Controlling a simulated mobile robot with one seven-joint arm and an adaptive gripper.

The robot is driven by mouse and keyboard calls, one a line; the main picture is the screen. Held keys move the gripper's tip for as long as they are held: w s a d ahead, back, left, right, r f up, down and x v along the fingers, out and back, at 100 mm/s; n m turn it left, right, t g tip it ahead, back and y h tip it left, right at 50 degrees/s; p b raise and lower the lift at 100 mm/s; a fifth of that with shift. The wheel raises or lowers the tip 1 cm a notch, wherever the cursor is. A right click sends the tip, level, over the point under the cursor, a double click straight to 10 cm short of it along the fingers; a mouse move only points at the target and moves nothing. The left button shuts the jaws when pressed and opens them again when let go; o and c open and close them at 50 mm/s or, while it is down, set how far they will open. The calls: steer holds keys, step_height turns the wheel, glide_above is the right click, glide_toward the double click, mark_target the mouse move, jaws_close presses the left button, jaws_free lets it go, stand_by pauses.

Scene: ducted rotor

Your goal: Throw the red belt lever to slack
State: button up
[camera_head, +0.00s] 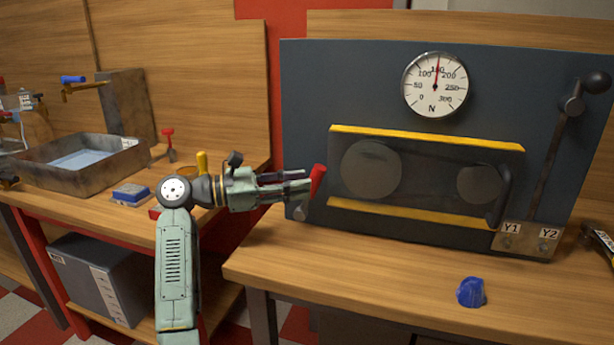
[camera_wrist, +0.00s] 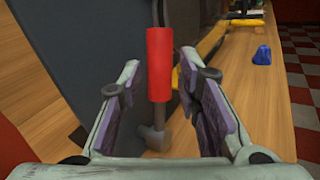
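The red belt lever (camera_head: 317,181) stands at the left edge of the dark panel (camera_head: 300,110), its grip tilted a little to the right in the head view. In the wrist view the red grip (camera_wrist: 159,64) is upright, on a grey stem with a pivot block below. My gripper (camera_head: 309,187) reaches in from the left with its fingertips at the lever. In the wrist view my gripper (camera_wrist: 160,95) is open, one finger on each side of the lever, with visible gaps. The dial (camera_head: 435,85) on the panel has its needle pointing nearly straight up.
A guarded belt drive with yellow strips (camera_head: 430,138) is on the panel. A black-knobbed lever (camera_head: 550,165) stands at the right over a plate marked Y1 and Y2 (camera_head: 527,239). A blue lump (camera_head: 471,292) lies on the bench (camera_head: 380,285). A metal basin (camera_head: 45,175) is at left.

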steer(key=shift+x, duration=1.5)
jaws_close()
